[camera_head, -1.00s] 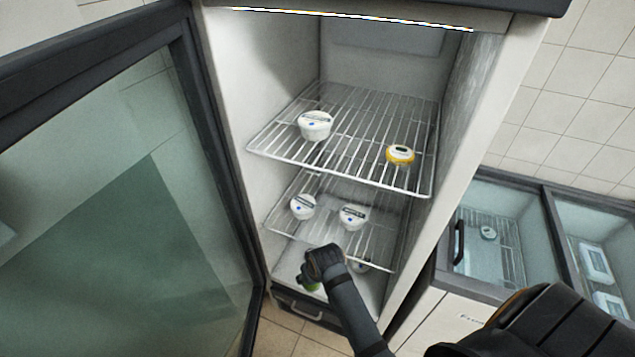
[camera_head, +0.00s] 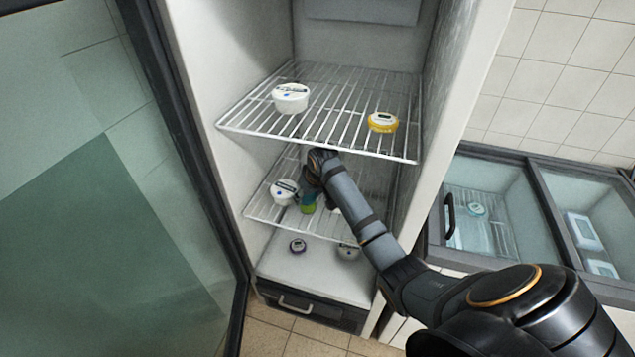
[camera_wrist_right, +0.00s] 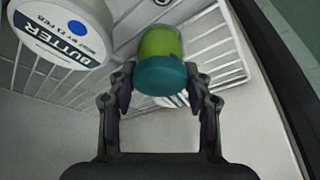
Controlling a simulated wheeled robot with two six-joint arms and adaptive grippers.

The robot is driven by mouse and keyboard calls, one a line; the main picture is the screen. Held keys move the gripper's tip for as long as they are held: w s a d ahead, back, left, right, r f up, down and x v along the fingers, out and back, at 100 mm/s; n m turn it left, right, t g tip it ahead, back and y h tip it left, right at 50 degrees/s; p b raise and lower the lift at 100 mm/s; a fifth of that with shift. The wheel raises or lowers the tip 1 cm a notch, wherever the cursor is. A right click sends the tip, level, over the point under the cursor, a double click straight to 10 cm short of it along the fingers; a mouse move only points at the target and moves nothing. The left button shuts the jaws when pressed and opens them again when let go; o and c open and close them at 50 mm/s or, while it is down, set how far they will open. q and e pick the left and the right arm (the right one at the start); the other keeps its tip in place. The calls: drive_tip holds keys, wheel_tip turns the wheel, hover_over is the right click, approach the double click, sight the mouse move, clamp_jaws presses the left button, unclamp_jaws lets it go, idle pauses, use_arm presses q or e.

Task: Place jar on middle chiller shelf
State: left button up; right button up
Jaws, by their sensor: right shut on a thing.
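A green jar with a teal lid (camera_head: 308,205) is at the lower wire shelf (camera_head: 262,211), which lies between the top wire shelf and the chiller floor. My right gripper (camera_head: 309,190) reaches in under the top shelf and is shut on this jar. In the right wrist view the jar (camera_wrist_right: 160,62) sits between the two fingers (camera_wrist_right: 160,85), with wire bars behind it. I cannot tell whether the jar touches the shelf. My left gripper is not in view.
A white butter tub (camera_head: 283,191) stands just left of the jar and shows large in the wrist view (camera_wrist_right: 62,28). Another tub is mostly hidden behind my arm. The top shelf (camera_head: 340,110) is close above my gripper. The glass door (camera_head: 90,200) stands open left.

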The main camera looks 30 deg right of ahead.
drive_tip(key=w+d, duration=0.1)
drive_tip(key=d, duration=0.1)
drive_tip(key=w+d, duration=0.2)
drive_tip(key=shift+w+r, duration=0.1)
drive_tip(key=shift+w, duration=0.1)
drive_tip(key=shift+w+d, duration=0.95)
drive_tip(key=shift+d, duration=0.1)
drive_tip(key=shift+f+p, duration=0.3)
drive_tip(key=shift+f, duration=0.5)
drive_tip(key=o, duration=1.3)
drive_tip(key=shift+f, duration=0.15)
